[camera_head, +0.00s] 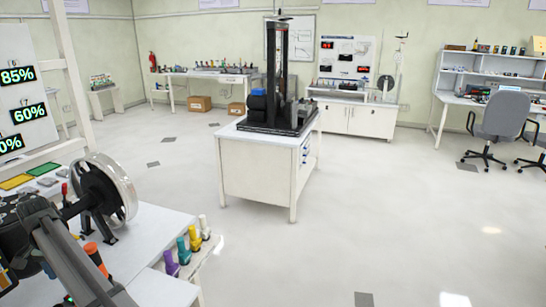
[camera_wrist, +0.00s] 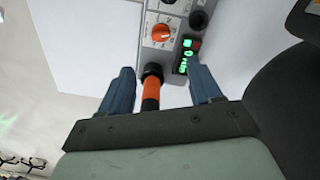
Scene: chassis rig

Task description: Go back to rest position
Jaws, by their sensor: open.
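My gripper (camera_wrist: 162,70) shows in the wrist view with its two blue fingers spread apart. An orange and black handle (camera_wrist: 150,95) lies in view between the fingers; I see no finger touching it, and its depth relative to them is hard to tell. In the head view my dark grey arm reaches in at the lower left over the white bench (camera_head: 150,232). An orange handle (camera_head: 96,256) stands beside the arm there. My fingertips cannot be made out in the head view.
An orange knob (camera_wrist: 161,33) and a green-lit display (camera_wrist: 186,55) sit near the fingers. Floor right of the bench is clear up to a white cabinet (camera_head: 255,175).

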